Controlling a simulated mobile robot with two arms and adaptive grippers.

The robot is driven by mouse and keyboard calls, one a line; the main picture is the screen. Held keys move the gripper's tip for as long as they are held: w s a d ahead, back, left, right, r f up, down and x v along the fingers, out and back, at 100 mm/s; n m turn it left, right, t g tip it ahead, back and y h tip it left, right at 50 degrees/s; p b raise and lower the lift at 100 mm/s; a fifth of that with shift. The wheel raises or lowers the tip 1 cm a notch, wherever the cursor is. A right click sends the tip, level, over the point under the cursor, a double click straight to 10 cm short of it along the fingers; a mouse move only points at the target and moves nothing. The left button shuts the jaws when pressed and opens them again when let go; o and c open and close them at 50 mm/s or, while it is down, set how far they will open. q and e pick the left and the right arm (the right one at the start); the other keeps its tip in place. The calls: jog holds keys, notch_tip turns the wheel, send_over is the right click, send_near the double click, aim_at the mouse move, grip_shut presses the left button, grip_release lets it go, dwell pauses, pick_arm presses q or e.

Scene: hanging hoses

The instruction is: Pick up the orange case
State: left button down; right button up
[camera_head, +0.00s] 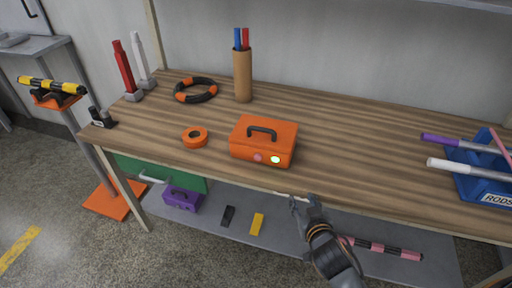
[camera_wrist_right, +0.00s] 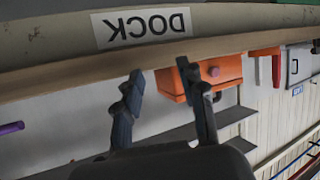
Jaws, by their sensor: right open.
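The orange case (camera_head: 264,141) sits upright on the wooden table (camera_head: 345,150), with a dark handle on top and a pink and a pale round spot on its front. My right gripper (camera_head: 300,203) is open and empty at the table's front edge, apart from the case and to its lower right in the head view. In the upside-down right wrist view, the case (camera_wrist_right: 222,72) shows beyond the open fingers (camera_wrist_right: 167,95), partly hidden by the right-hand finger. My left gripper is not in view.
An orange tape roll (camera_head: 195,137) lies left of the case. A black-orange ring (camera_head: 196,90) and a brown holder (camera_head: 243,75) stand behind. A blue rod bin (camera_head: 475,172) is at the right. A lower shelf (camera_head: 300,226) holds a purple case (camera_head: 183,198). The table between case and bin is clear.

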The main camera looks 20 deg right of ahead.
notch_tip(320, 180, up, 5)
jog(key=w+t, duration=0.1)
jog(key=n+t+y, duration=0.2)
jog(key=t, duration=0.2)
send_near(275, 139)
jog(key=w, duration=0.4)
jog(key=w+p, duration=0.1)
jog(key=w, duration=0.1)
jog(key=shift+w+r, duration=0.2)
jog(key=shift+r, duration=0.1)
jog(key=w, duration=0.4)
jog(key=shift+w+a+f, duration=0.1)
jog(key=shift+w+f, duration=0.15)
grip_shut()
jog(key=shift+r, duration=0.15)
